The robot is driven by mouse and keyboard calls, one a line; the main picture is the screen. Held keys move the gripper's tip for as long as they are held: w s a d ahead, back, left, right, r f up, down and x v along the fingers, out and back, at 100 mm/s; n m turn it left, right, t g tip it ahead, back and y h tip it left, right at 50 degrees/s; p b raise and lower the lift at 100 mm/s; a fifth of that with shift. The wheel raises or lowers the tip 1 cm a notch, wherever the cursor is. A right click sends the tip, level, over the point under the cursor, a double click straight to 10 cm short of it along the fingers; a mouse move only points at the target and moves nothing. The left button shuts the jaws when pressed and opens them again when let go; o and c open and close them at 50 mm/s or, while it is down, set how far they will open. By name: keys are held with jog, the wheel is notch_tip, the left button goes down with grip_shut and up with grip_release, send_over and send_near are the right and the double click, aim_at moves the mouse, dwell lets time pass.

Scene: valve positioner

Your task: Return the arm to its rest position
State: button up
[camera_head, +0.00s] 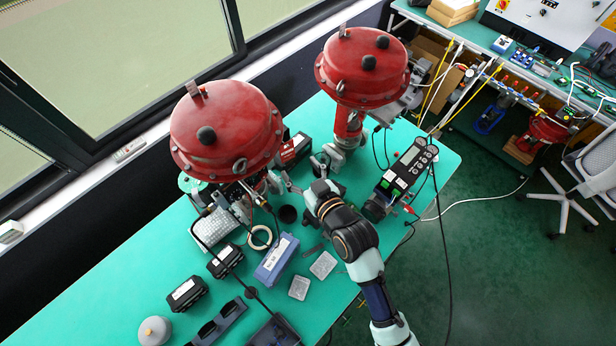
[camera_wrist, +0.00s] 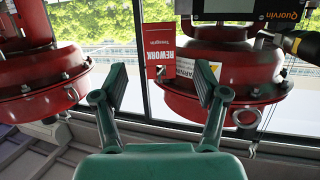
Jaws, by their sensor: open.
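My gripper (camera_wrist: 160,88) shows in the wrist view with its two dark fingers spread wide and nothing between them. Behind the fingers are two red valve actuators, one at the left (camera_wrist: 40,85) and one at the right (camera_wrist: 225,75). A red REWORK card (camera_wrist: 174,50) shows in the gap between the fingers, farther back. In the head view my arm reaches from the lower right over the green bench, its wrist (camera_head: 325,200) in front of the two actuators. The fingers cannot be made out clearly there.
The left actuator (camera_head: 226,130) and right actuator (camera_head: 362,65) stand at the window side of the bench (camera_head: 110,285). A black device with green parts (camera_head: 405,170) lies right of my arm.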

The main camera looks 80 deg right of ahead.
jog(key=v, duration=0.4)
jog(key=shift+s+a, duration=0.1)
jog(key=shift+s, duration=0.05)
jog(key=w+a+r+n+t+y+p, duration=0.2)
jog(key=w+a+r+n+y+p, duration=0.45)
jog(key=w+a+r, duration=0.9)
jog(key=a+r+n+y+p, duration=0.1)
jog(key=a+r+y, duration=0.1)
jog(key=a, duration=0.6)
jog(key=a+r+n+y+p, duration=0.1)
jog(key=a+r+y, duration=0.1)
jog(key=a, duration=0.6)
jog(key=shift+w+a+r, duration=0.2)
jog(key=shift+a+r, duration=0.15)
jog(key=shift+r, duration=0.3)
